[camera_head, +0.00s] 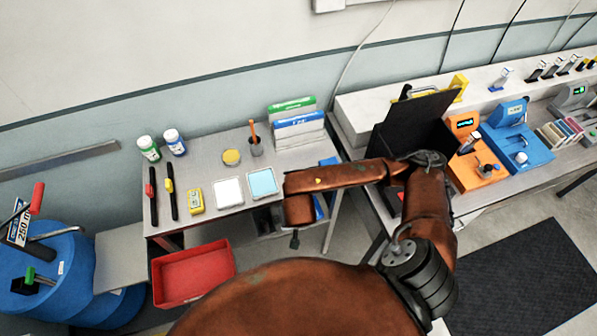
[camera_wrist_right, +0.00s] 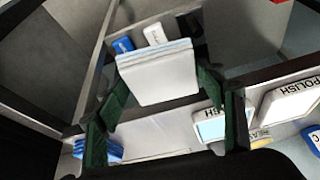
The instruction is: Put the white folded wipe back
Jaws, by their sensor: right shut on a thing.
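The white folded wipe (camera_wrist_right: 158,80) is a thick square with thin blue layers along one edge. My right gripper (camera_wrist_right: 170,100) is shut on it, with a dark green finger at each side. In the wrist view the wipe hangs in front of the bench edge, over lower surfaces. In the head view my brown right arm hides the wipe, and only a small dark part of the right gripper (camera_head: 295,240) shows. A blue folded stack (camera_wrist_right: 100,148) lies on the bench and also shows at its right end (camera_head: 328,161) in the head view. My left gripper is not in view.
The bench holds a white pad (camera_head: 228,193), a light blue pad (camera_head: 262,182), a yellow box (camera_head: 195,201), dark tools, bottles and a pen cup (camera_head: 255,147). Blue and white items (camera_wrist_right: 155,33) lie lower down. A red bin (camera_head: 195,275) stands in front.

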